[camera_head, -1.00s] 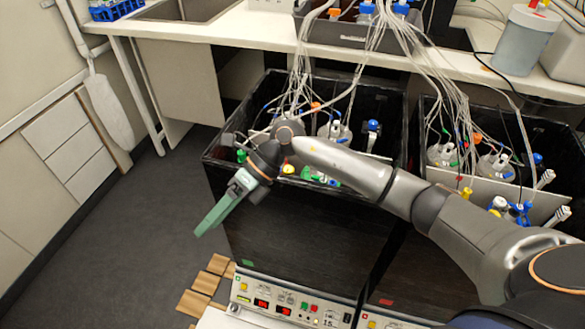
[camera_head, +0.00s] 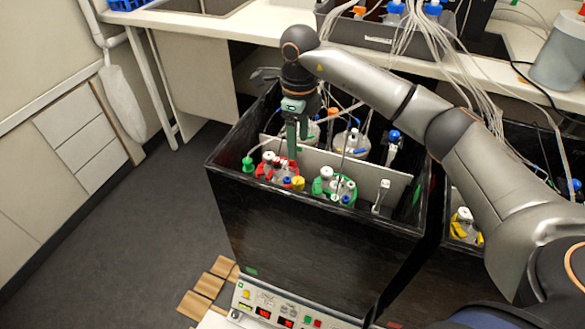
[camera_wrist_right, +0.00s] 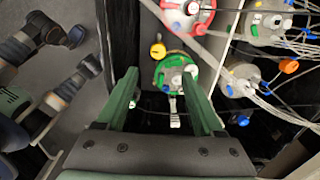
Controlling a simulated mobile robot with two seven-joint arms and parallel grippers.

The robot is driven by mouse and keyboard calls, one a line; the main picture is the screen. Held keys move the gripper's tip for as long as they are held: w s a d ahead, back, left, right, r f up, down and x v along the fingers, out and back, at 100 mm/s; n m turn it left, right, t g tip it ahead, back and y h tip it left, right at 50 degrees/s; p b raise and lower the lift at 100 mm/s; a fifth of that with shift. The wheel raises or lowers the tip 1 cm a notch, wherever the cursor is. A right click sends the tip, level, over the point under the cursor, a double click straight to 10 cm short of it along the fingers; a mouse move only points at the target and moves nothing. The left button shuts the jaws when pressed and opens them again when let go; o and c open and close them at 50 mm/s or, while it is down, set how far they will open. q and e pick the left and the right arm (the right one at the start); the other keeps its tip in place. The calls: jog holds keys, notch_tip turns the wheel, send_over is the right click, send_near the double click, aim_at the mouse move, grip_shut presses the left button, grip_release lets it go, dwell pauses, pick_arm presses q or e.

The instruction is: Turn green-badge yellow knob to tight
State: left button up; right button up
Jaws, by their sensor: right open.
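A small yellow knob (camera_head: 298,183) sits in the left black shaker box (camera_head: 300,240), near its front wall, between a red-ringed vessel (camera_head: 278,168) and a green-ringed vessel (camera_head: 335,187). A green badge (camera_head: 250,271) is on that box's lower front. My right gripper (camera_head: 297,142) is open and empty, pointing down over the box, above and behind the knob. In the right wrist view the yellow knob (camera_wrist_right: 158,50) shows beyond the fingertips, apart from them, with the green-ringed vessel (camera_wrist_right: 176,73) partly between the green fingers. My left gripper is not in view.
A second black box with a yellow-ringed vessel (camera_head: 465,226) stands to the right. Tubes (camera_head: 440,70) hang from the bench (camera_head: 240,24) into the boxes. A pale upright divider (camera_head: 365,177) crosses the left box. A control panel (camera_head: 270,307) is below. The floor at left is mostly clear.

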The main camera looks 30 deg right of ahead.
aim_at(298, 180)
jog(key=f, duration=1.2)
jog(key=shift+s+f, duration=0.1)
jog(key=shift+s, duration=0.15)
grip_shut()
